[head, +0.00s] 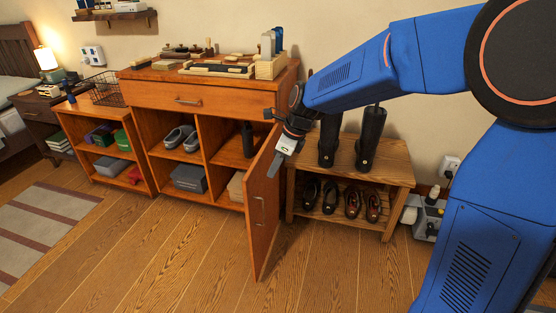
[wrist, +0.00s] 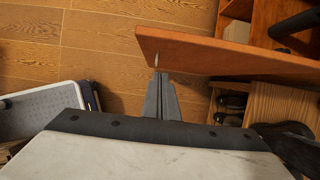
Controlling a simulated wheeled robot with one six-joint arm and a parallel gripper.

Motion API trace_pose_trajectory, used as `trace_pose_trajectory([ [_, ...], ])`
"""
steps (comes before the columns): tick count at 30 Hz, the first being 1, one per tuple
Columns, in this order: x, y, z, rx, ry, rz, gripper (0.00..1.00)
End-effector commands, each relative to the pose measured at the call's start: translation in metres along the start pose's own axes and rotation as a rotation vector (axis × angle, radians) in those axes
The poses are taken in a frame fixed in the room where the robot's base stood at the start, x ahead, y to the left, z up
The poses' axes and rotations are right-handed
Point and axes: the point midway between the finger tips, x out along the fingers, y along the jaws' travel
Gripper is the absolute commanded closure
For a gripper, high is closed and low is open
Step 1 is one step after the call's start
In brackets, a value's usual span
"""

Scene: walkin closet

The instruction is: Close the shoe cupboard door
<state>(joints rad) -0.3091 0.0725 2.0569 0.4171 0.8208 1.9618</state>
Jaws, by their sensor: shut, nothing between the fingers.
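The orange-brown wooden shoe cupboard (head: 203,118) stands against the wall in the head view. Its door (head: 262,215) stands open at the cupboard's right end, swung out towards me, with a small handle on its face. My gripper (head: 273,168) is at the upper part of the door, on its right side. In the wrist view the door (wrist: 220,52) crosses ahead of my gripper (wrist: 157,70). The fingers are together and empty, with their tips at the door's near edge. I cannot tell whether they touch it.
A wooden shoe bench (head: 395,170) with black boots on top and shoes below stands close right of the door. Open compartments hold grey shoes (head: 180,138) and boxes. The floor (head: 160,250) before the cupboard is clear. A striped rug (head: 45,235) lies left.

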Motion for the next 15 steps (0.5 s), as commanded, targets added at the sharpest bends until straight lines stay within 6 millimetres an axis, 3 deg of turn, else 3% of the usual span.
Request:
trace_pose_trajectory([
  [5, 0.032, 0.001, 0.0, -0.001, 0.002, 0.002, 1.0],
  [9, 0.037, 0.001, 0.021, -0.003, 0.0, 0.001, 1.0],
  [15, 0.042, 0.0, 0.035, -0.001, 0.0, 0.0, 1.0],
])
